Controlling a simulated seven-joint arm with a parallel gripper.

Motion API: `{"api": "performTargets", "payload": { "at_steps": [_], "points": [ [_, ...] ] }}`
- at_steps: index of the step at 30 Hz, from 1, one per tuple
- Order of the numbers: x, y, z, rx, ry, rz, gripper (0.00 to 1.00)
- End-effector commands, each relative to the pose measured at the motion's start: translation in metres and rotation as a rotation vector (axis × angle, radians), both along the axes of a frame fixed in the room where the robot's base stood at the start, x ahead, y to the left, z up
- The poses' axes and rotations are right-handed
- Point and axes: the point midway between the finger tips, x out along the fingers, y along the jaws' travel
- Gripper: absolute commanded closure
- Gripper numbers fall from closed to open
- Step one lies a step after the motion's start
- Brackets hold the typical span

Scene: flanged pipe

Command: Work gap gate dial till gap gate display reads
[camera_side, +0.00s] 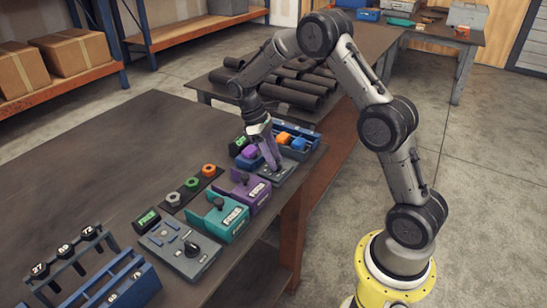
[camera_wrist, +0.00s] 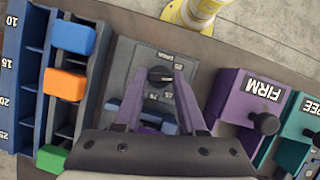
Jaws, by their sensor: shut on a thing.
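A black dial knob (camera_wrist: 160,76) sits on a grey panel (camera_wrist: 130,62) in the wrist view, with small white markings around it that are too blurred to read fully. My gripper (camera_wrist: 158,80) has purple fingers, one on each side of the knob, and is shut on it. In the side view my gripper (camera_side: 275,166) reaches down onto the same grey panel (camera_side: 270,178) near the bench's right edge. The fingers hide the knob there. I cannot read a display for this dial in either view.
A purple box marked FIRM (camera_wrist: 238,98) and a teal box (camera_wrist: 300,130) stand beside the panel. On its other side is a blue slotted rack (camera_wrist: 28,78) with blue, orange and green blocks. Another grey dial panel (camera_side: 170,258) stands nearer the camera.

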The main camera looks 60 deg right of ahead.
Motion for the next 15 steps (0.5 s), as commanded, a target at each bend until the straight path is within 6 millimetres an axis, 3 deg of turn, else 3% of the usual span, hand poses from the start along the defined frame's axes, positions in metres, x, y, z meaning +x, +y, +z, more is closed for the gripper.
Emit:
{"api": "performTargets", "payload": {
  "at_steps": [15],
  "points": [
    [0.0011, -0.0012, 0.0017, 0.0, -0.004, -0.205, 1.0]
  ]
}}
